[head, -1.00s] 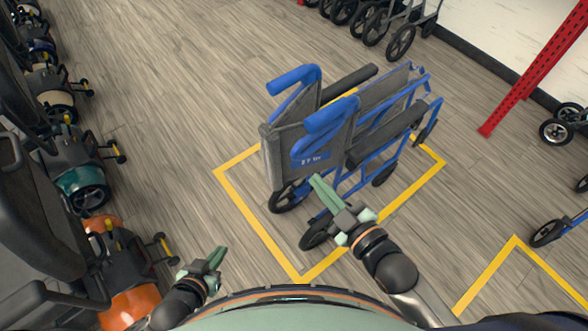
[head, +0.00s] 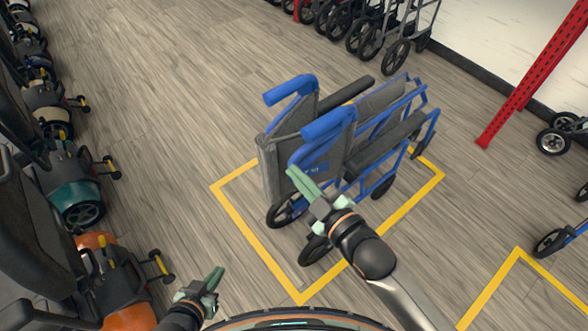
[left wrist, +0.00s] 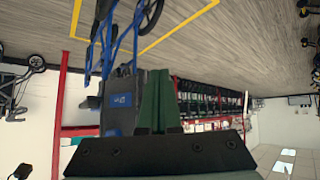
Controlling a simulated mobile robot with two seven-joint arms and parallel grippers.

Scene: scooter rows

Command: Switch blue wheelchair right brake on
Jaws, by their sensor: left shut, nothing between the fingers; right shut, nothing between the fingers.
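The blue wheelchair (head: 375,155) stands partly folded inside a yellow floor outline, its grey back and blue push handles toward me. In the left wrist view the wheelchair (left wrist: 122,95) appears upside down, left of the fingers. My right gripper (head: 292,172) is shut and empty, in front of the lower right part of the backrest, over the near rear wheel (head: 317,249); whether it touches cannot be told. My left gripper (head: 214,280) is shut and empty, low at the left, clear of the wheelchair; its fingers also show in the left wrist view (left wrist: 164,75). The right brake lever cannot be made out.
A row of scooters (head: 80,190) lines the left side. A red post (head: 520,85) stands at the right. More wheelchairs (head: 390,30) are parked along the back wall. Bare wooden floor lies between the scooters and the wheelchair.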

